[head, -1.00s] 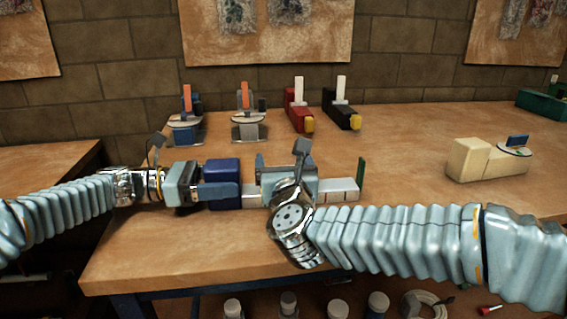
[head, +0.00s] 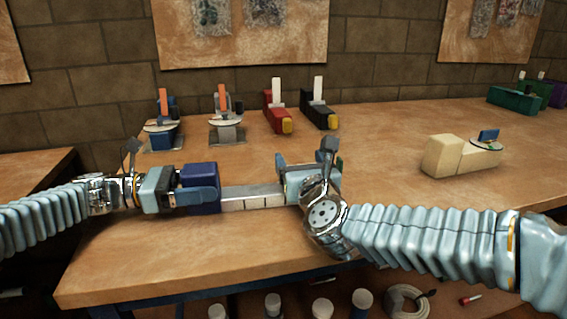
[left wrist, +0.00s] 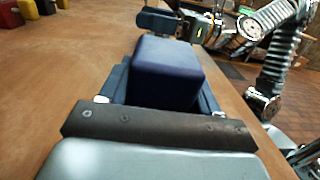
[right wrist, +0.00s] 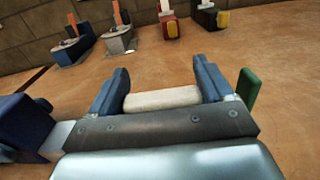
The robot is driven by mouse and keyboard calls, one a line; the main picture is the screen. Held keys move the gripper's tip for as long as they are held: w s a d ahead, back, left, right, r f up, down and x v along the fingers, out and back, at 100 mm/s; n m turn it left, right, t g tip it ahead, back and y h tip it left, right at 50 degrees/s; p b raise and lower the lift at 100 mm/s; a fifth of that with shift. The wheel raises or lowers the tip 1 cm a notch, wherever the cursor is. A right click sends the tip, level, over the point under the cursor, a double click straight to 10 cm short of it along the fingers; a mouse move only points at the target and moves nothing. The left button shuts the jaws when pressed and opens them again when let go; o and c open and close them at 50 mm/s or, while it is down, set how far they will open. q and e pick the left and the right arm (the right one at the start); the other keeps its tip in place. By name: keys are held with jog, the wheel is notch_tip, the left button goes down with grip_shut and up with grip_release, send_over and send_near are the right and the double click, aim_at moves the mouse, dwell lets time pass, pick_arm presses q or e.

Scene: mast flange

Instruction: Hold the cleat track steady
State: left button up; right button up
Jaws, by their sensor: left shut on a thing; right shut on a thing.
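The cleat track (head: 252,196) is a pale segmented bar lying near the table's front edge, with a dark blue block (head: 200,175) at its left end. My left gripper (head: 190,190) is shut on this block, which sits between its fingers in the left wrist view (left wrist: 165,70). My right gripper (head: 308,172) is at the track's right part, shut on a cream piece (right wrist: 162,98). Whether this piece is separate from the track is unclear. A green end plate (right wrist: 249,90) stands just right of the right fingers. The right hand hides the track's right end in the head view.
Two devices with orange uprights (head: 163,130) (head: 226,125), a red one (head: 276,112) and a black one (head: 318,110) stand further back. A cream block with a round disc (head: 447,157) stands at the right. The table between is clear.

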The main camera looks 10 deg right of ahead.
jog(key=o, duration=1.4)
jog(key=s, duration=1.2)
jog(key=shift+a, duration=0.15)
pick_arm(q)
jog(key=o, duration=1.4)
